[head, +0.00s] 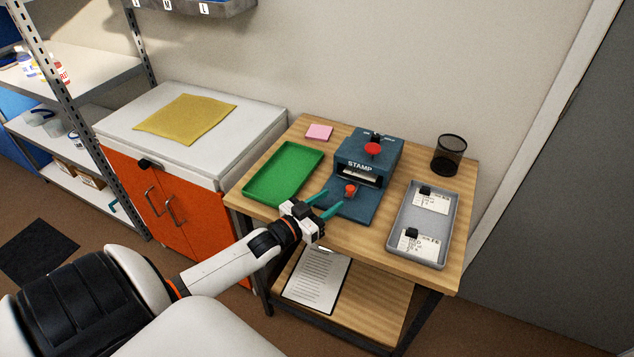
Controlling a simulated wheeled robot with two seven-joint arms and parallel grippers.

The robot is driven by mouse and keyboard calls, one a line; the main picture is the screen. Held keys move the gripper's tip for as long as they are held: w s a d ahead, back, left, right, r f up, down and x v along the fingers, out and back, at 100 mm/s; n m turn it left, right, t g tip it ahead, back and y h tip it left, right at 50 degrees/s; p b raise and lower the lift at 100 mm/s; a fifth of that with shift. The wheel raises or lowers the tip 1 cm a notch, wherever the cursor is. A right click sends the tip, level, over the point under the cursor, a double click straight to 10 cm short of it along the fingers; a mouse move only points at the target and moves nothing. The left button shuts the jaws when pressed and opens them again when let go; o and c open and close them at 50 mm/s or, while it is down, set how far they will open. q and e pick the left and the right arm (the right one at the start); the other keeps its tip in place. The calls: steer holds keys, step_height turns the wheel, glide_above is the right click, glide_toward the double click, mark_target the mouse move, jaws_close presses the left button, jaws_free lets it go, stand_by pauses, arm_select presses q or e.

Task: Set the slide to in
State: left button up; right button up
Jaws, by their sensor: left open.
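A dark blue stamp machine (368,151) marked STAMP stands on the wooden table. A red knob (372,149) is on its upper front, and a small dark lever (376,137) is on top. A pale card or plate (359,175) shows in the slot under the STAMP label. A smaller orange-red knob (350,189) sits low at the front, just before the slot; it seems to belong to the slide. My left gripper (334,200) is open and empty, its teal fingertips just left and in front of this knob. Whether a fingertip touches it, I cannot tell. My right gripper is out of view.
A green tray (284,174) lies left of the machine, with a pink pad (319,132) behind it. A grey tray (418,225) with labelled cards is at right, a black mesh cup (448,155) behind. A clipboard (316,280) lies on the lower shelf.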

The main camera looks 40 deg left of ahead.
arm_select(q)
steer(key=shift+s+a, duration=0.15)
steer(key=shift+s, duration=0.7)
steer(key=shift+s+a, duration=0.15)
steer(key=shift+s, duration=0.7)
